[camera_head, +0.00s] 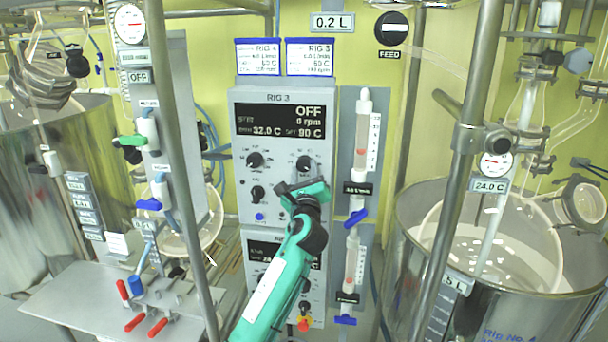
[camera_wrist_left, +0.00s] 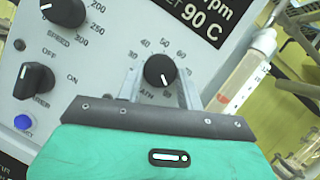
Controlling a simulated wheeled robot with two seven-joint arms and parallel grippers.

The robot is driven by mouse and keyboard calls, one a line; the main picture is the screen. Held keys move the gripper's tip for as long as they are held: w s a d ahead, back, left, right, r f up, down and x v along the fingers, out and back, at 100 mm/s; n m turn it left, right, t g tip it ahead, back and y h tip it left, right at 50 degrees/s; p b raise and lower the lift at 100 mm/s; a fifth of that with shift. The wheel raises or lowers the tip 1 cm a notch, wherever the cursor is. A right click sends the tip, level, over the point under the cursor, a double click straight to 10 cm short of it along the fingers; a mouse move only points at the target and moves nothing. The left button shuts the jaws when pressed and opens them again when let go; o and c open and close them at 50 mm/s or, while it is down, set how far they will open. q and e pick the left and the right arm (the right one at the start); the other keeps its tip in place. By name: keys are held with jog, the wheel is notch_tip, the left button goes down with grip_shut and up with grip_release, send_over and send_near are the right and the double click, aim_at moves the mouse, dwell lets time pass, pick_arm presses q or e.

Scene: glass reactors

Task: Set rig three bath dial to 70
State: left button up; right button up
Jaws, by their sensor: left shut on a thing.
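The rig three box (camera_head: 283,130) shows OFF, 0 rpm, 32.0 C and 90 C on its display. Its bath dial (camera_head: 304,162) is the black knob at upper right. In the left wrist view the bath dial (camera_wrist_left: 160,70) stands between the two fingers of my left gripper (camera_wrist_left: 160,88). The fingers are shut on it from both sides. Scale numbers around it, 30 to 60, are partly visible; its exact setting is unclear. In the head view my left gripper (camera_head: 303,182) reaches up to the dial from below. My right gripper is out of view.
The speed dial (camera_wrist_left: 65,10), the off/on knob (camera_wrist_left: 33,80) and a blue button (camera_wrist_left: 22,122) lie left of the bath dial. A flow tube (camera_head: 362,140) stands right of the box. Metal posts (camera_head: 462,150) and a large vessel (camera_head: 400,215) are further right.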

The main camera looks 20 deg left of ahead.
pick_arm(q)
jog(key=n+g, duration=0.1)
jog(key=n, duration=0.1)
jog(key=n+g+y, duration=0.1)
jog(key=n, duration=0.2)
jog(key=shift+d+r+y, duration=0.1)
jog(key=shift+d+y, duration=0.1)
jog(key=shift+y, duration=0.1)
jog(key=n+g, duration=0.1)
jog(key=n, duration=0.2)
jog(key=shift+d+r, duration=0.1)
jog(key=shift+r, duration=0.05)
jog(key=n+g, duration=0.1)
jog(key=n+p, duration=0.1)
jog(key=n, duration=0.1)
jog(key=shift+r+n+g, duration=0.2)
jog(key=shift+n+g, duration=0.1)
jog(key=shift+g, duration=0.1)
jog(key=shift+n+g+p, duration=0.4)
jog(key=shift+n+p, duration=0.4)
jog(key=shift+n, duration=0.6)
jog(key=o, duration=1)
